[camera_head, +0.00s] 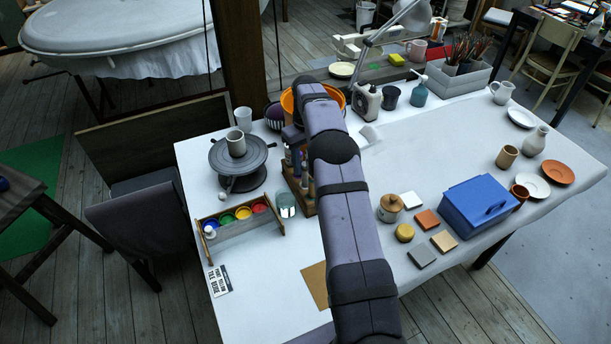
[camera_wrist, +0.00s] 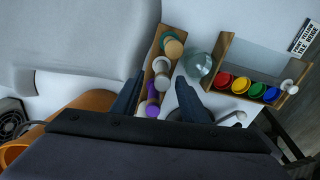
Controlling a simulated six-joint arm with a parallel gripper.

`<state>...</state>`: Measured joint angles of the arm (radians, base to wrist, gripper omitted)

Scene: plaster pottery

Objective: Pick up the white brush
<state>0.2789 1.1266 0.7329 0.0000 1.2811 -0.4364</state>
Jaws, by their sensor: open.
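My gripper (camera_wrist: 158,95) is open, its two dark fingers apart in the wrist view. Between and beyond them is a wooden rack (camera_wrist: 174,39) holding several bottles with white, purple and green parts. The rack also shows in the head view (camera_head: 307,202), partly hidden by my arm. I cannot clearly make out a white brush. A small white item (camera_head: 210,232) is at the left end of the paint holder in the head view, and it shows at the right in the wrist view (camera_wrist: 290,86). I cannot tell whether it is a brush.
The paint holder (camera_head: 236,231) has blue, green, yellow and red pots. A glass jar (camera_head: 286,207) stands between it and the rack. A turntable (camera_head: 237,165) bears a cup. A blue box (camera_head: 480,207) and tiles lie right of my arm. An orange bucket (camera_head: 287,101) is behind it.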

